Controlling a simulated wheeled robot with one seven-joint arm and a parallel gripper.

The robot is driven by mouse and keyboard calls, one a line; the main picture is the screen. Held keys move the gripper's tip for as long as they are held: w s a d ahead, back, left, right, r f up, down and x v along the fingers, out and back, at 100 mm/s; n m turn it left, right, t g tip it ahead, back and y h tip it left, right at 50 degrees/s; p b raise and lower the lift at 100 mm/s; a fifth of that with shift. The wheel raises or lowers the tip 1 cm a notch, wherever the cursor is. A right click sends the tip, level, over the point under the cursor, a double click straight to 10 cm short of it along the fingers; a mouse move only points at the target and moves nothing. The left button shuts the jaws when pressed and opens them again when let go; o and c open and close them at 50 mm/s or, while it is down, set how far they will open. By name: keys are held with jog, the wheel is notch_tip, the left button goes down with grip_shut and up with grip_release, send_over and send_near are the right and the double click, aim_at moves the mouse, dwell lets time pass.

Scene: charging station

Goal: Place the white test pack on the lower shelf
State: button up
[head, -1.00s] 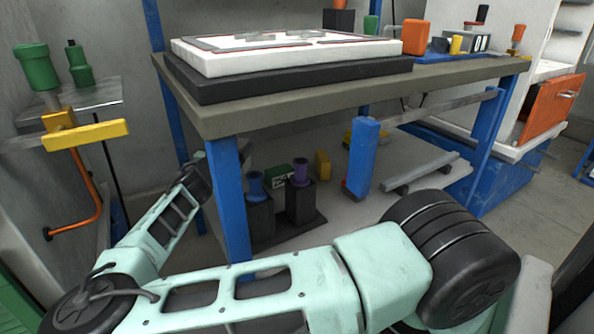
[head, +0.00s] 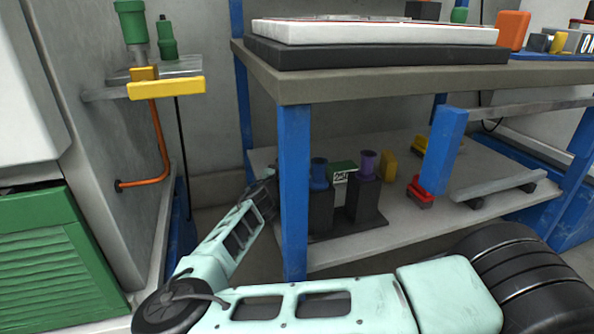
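A large white slab-like pack (head: 370,33) lies flat on a black slab (head: 380,54) on top of the workbench; I cannot tell whether it is the test pack. A small box with a green top and a white marked face (head: 343,172) shows behind two dark posts over the lower shelf. The grey lower shelf (head: 400,229) spans under the bench between blue legs. My gripper (head: 268,188) is low at the left end of the shelf, beside the front blue leg. Its fingertips are small, dark and partly hidden by the leg, so I cannot see whether it holds anything.
A dark stand with blue and purple tops (head: 349,216), a yellow block (head: 388,166), a red item (head: 420,192) and a grey bar (head: 500,186) occupy the shelf. A blue leg (head: 294,190) stands close to my arm. Bare shelf shows at the front middle.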

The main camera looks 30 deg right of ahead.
jog(key=o, duration=1.3)
jog(key=shift+a+r, duration=0.1)
jog(key=shift+a, duration=0.1)
jog(key=p+v, duration=0.4)
jog(key=v, duration=0.6)
jog(key=shift+s+a+r, duration=0.1)
jog(key=shift+a+r, duration=0.05)
jog(key=shift+a, duration=0.05)
jog(key=shift+s+a, duration=0.35)
jog(key=shift+a, duration=0.2)
